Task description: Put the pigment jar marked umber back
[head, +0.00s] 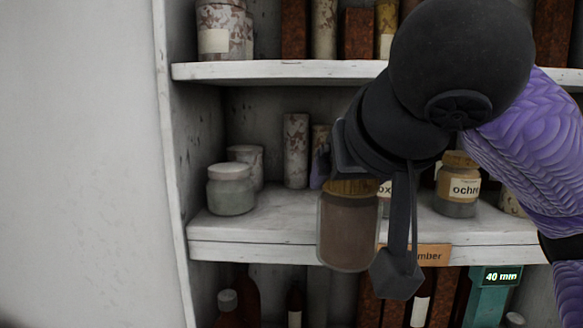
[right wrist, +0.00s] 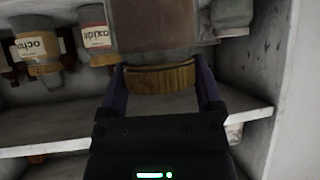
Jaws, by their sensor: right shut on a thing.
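My right gripper (head: 358,186) is shut on a brown glass jar (head: 347,232) by its wooden lid (right wrist: 160,78). The jar hangs upright in front of the middle shelf, overlapping its front edge in the head view; no label shows on its visible side. An orange shelf tag (head: 430,255), reading "mber" with its start hidden, is on the middle shelf's edge, just right of the jar. The right wrist view shows the held jar (right wrist: 155,30) upside down, between the two fingers. My left gripper is not in view.
On the middle shelf (head: 265,232) stand a grey-green jar (head: 231,192) at left, an oxide jar (right wrist: 97,38) partly hidden behind my gripper, and an ochre jar (head: 458,190) at right. Bare shelf shows between the grey-green jar and the held jar. Another shelf (head: 280,70) is above.

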